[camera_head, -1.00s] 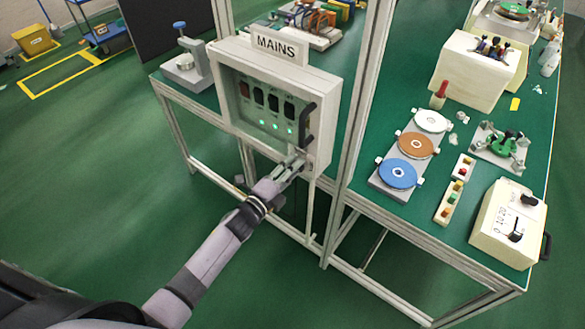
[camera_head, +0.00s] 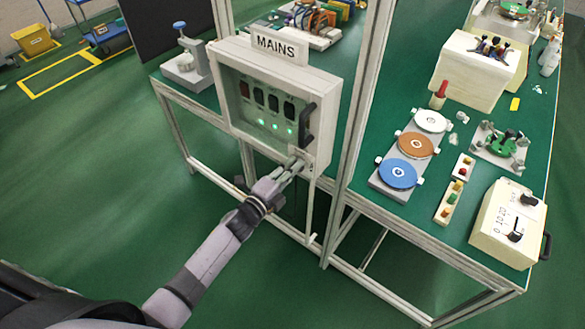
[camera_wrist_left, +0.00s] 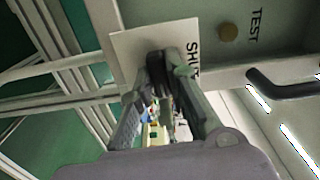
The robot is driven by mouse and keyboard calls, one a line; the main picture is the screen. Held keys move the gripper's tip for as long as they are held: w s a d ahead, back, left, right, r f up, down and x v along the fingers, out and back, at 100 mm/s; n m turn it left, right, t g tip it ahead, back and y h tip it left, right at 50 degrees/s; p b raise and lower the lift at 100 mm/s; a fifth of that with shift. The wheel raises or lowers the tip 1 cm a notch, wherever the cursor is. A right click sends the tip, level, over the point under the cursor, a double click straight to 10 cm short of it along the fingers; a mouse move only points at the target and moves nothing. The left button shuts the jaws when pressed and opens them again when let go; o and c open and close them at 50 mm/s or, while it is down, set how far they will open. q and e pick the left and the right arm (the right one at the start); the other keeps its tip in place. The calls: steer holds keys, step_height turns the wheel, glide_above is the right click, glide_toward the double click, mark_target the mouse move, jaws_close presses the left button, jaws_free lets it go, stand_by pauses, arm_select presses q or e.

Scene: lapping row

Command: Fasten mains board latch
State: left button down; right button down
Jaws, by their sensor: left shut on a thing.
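The mains board (camera_head: 322,80) is a white box on a frame, with a MAINS sign on top. Its front has a window (camera_head: 262,104) over dark switches and green lights, and a black handle (camera_head: 306,124) at the right. My left gripper (camera_head: 297,163) is at the lower right corner of the front. In the left wrist view my left gripper (camera_wrist_left: 168,68) is shut on the dark latch (camera_wrist_left: 158,57), in front of a pale plate (camera_wrist_left: 127,45) with partly hidden lettering starting "SH". The fingers hide much of the latch. My right gripper is not in view.
A green bench (camera_head: 385,220) right of the frame post holds coloured discs (camera_head: 398,174), a button strip (camera_head: 449,203) and a white dial box (camera_head: 508,222). A small press (camera_head: 186,65) stands left of the board.

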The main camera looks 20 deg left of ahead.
arm_select(q)
steer(key=n+p, duration=0.1)
steer(key=n, duration=1.6)
steer(key=shift+n, duration=0.3)
stand_by(0.4)
steer(key=c, duration=1.6)
jaws_free()
steer(key=shift+o, duration=0.2)
